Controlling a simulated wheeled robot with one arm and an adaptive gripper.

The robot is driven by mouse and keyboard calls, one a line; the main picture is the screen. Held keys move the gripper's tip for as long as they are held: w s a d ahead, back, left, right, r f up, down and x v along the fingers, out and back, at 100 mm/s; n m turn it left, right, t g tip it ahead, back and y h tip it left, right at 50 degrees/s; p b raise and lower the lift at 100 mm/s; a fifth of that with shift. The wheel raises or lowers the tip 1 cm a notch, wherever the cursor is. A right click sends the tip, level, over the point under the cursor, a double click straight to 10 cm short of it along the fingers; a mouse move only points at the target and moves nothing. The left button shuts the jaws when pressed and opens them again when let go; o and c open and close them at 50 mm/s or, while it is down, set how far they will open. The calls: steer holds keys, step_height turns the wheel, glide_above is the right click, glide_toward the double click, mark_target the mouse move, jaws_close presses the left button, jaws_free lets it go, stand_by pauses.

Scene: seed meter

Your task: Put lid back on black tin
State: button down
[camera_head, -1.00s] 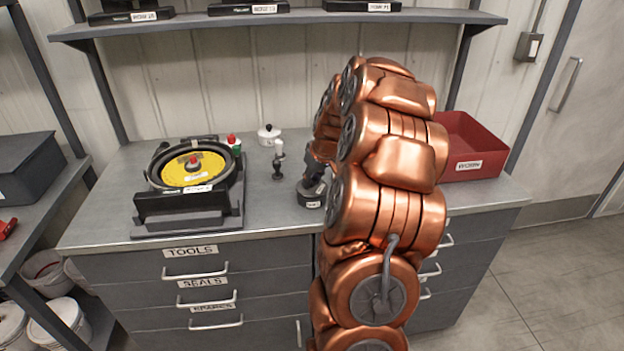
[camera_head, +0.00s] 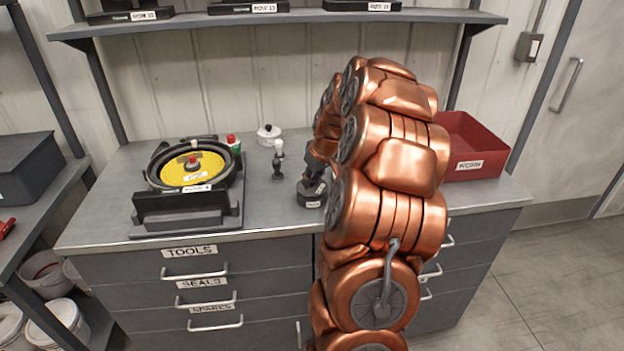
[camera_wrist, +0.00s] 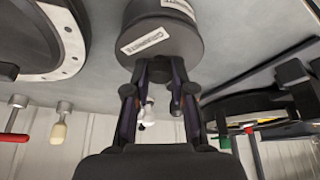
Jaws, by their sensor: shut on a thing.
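The black tin (camera_head: 310,198) stands on the grey counter below my gripper in the head view. In the wrist view the dark cylinder of the tin (camera_wrist: 182,35) is at the top middle, with white labels. My gripper (camera_wrist: 161,66) is in front of it, its fingertips close together at the dark round end face. It is shut on the lid there. The fingers hide the part they grip, and the dark lid blends with the tin, so I cannot tell whether it is fully seated. In the head view my arm hides much of the gripper.
The seed meter with its yellow disc (camera_head: 211,169) stands left on the counter. A red-capped bottle (camera_head: 233,143), a white pot (camera_head: 268,134) and a small white-knobbed tool (camera_head: 279,160) stand between. A red bin (camera_head: 468,143) is at right. A pale ring (camera_wrist: 72,48) lies beside the tin.

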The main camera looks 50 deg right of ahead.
steer(key=c, duration=0.9)
jaws_free()
steer(key=o, duration=0.5)
steer(key=shift+r, duration=0.15)
steer(key=shift+r, duration=3.4)
